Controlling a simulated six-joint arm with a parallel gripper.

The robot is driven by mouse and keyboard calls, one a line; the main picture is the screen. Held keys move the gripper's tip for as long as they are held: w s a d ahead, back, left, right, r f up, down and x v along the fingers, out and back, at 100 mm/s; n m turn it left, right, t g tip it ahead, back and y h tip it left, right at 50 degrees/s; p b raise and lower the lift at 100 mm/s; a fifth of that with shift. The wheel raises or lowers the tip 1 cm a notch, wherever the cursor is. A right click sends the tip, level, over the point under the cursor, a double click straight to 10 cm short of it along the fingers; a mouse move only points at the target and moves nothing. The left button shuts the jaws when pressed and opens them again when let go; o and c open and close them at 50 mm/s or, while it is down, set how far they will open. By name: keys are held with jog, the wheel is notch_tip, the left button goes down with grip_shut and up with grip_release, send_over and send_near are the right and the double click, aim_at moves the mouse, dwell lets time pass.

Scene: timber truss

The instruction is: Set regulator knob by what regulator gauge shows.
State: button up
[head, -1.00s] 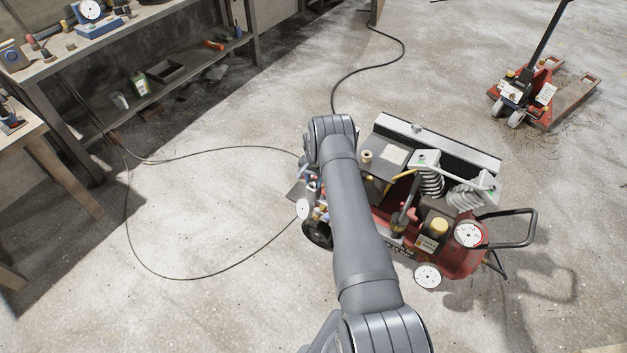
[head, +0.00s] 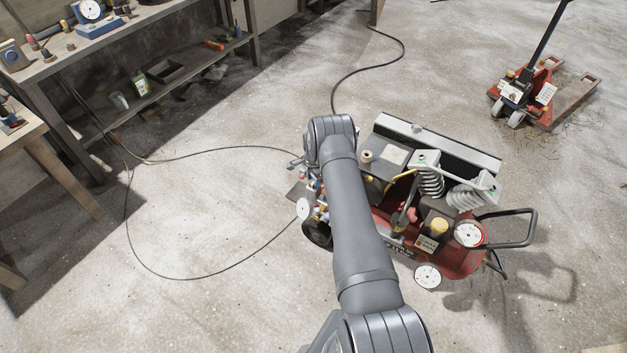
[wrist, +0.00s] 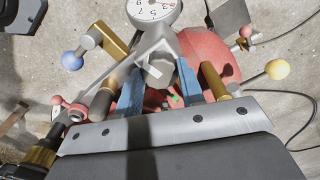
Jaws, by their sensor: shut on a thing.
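In the wrist view, the regulator gauge (wrist: 153,8) is a white round dial with dark numerals, cut off by the top edge, so its full reading is not visible. A grey angular part (wrist: 160,72), which looks like the regulator knob, sits just below the dial. The two blue fingers of my gripper (wrist: 163,82) are closed against its sides. A small green mark on red shows between the fingers. In the head view, my arm hides the gripper and the knob. A white dial (head: 304,208) shows left of my arm.
The red compressor cart (head: 458,262) carries other white dials, springs and a black handle. Blue (wrist: 72,61) and yellow (wrist: 277,69) ball-ended levers flank my gripper. A black hose (head: 215,276) loops on the floor. A workbench (head: 150,20) stands upper left, a pallet jack (head: 535,95) upper right.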

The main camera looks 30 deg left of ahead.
dwell(0.4)
jog(key=o, duration=1)
notch_tip(320, 180, up, 18)
jog(key=shift+f, duration=0.25)
notch_tip(320, 180, down, 18)
jog(key=shift+r, duration=0.25)
dwell(0.3)
